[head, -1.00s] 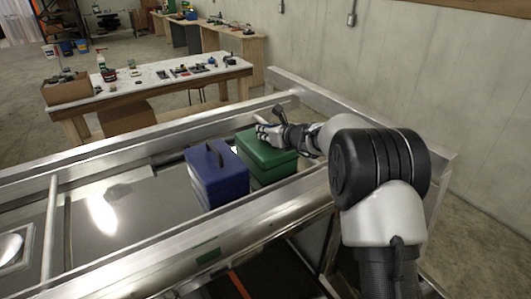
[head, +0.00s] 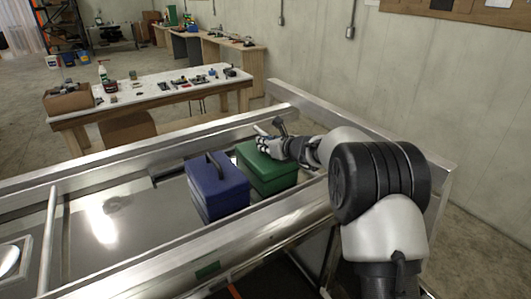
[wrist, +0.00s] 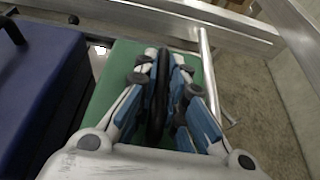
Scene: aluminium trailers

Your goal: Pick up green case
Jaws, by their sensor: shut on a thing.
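The green case (head: 267,171) sits in the aluminium trailer, to the right of a blue case (head: 216,187). In the wrist view the green case (wrist: 98,96) lies beneath my gripper, which hides much of its lid. My gripper (head: 271,147) is above the lid of the green case. In the wrist view my gripper (wrist: 161,75) has its fingers closed on both sides of the case's dark handle (wrist: 161,95). The case looks level; I cannot tell whether it is clear of the trailer floor.
The blue case stands close on the left, its dark handle upright. Trailer rails (head: 130,162) run behind and in front of the cases. A metal bar (wrist: 208,75) is close to the right of the green case. The trailer floor (head: 115,215) at left is clear.

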